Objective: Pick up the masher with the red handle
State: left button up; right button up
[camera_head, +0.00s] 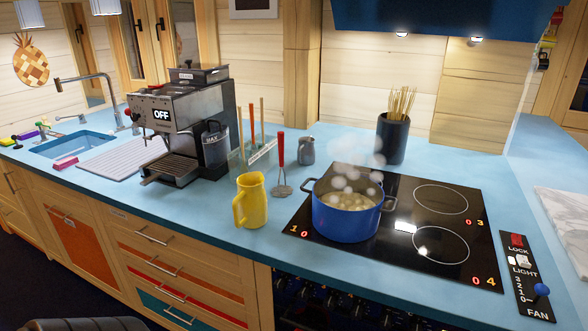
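The masher with the red handle (281,150) stands upright on the blue counter, its grey metal head at the bottom. It is between the yellow jug (251,200) and the small grey metal pitcher (306,151), left of the blue pot (346,216). Behind it to the left, a clear holder (259,154) holds a few upright sticks or handles, one orange-red (251,125). What these are is too small to tell. Neither of my grippers is in view.
The steaming pot sits on the black cooktop (440,232), which has a control panel (527,277) at its right. A coffee machine (185,125) stands at left, near the sink (72,145). A dark container of sticks (392,138) stands behind the cooktop. Drawers line the counter front.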

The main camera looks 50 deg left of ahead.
aim_at(281, 134)
jog(key=k+j+z, duration=0.15)
jog(key=j, duration=0.15)
jog(key=j+z, duration=0.1)
jog(key=j, duration=0.15)
jog(key=k+j+z, duration=0.15)
jog(key=j, duration=0.15)
jog(key=k+j, duration=0.2)
jog(key=j, duration=0.2)
jog(key=k+j+z, duration=0.1)
jog(key=j, duration=0.35)
jog(key=k+j, duration=0.3)
jog(key=k+j+z, duration=0.1)
jog(key=j, duration=0.4)
jog(key=k, duration=0.1)
